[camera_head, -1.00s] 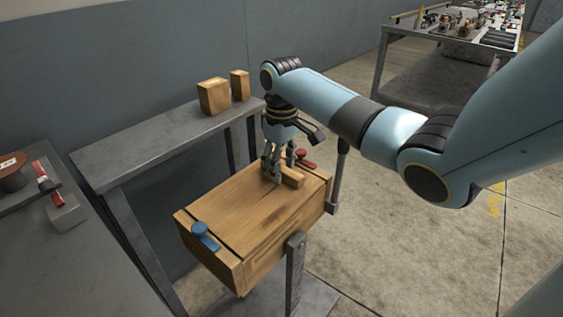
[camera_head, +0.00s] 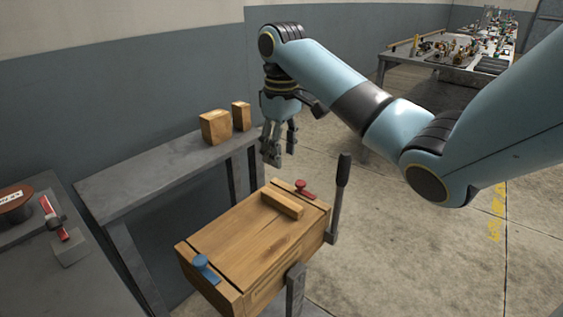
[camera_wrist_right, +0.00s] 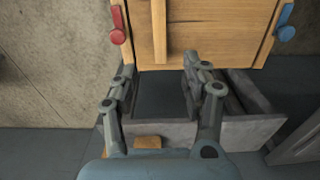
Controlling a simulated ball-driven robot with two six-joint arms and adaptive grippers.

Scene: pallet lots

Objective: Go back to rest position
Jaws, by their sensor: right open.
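My right gripper (camera_head: 277,152) is open and empty in the head view. It hangs above the far end of the wooden box, apart from it. The wooden box (camera_head: 235,245) has a lid with a wooden bar handle (camera_head: 282,205), a blue latch (camera_head: 204,267) at its near left end and a red latch (camera_head: 304,189) at its far end. In the right wrist view the open fingers (camera_wrist_right: 158,88) are spread below the box (camera_wrist_right: 205,35) and its bar handle (camera_wrist_right: 160,30). My left gripper is not in view.
A grey bench (camera_head: 150,160) along the wall bears two wooden blocks (camera_head: 215,127). A dark lever (camera_head: 340,195) stands upright beside the box. A grey table (camera_head: 40,255) at left holds a red-handled tool (camera_head: 52,215). A cluttered table (camera_head: 440,65) stands at the back right. Floor at right is clear.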

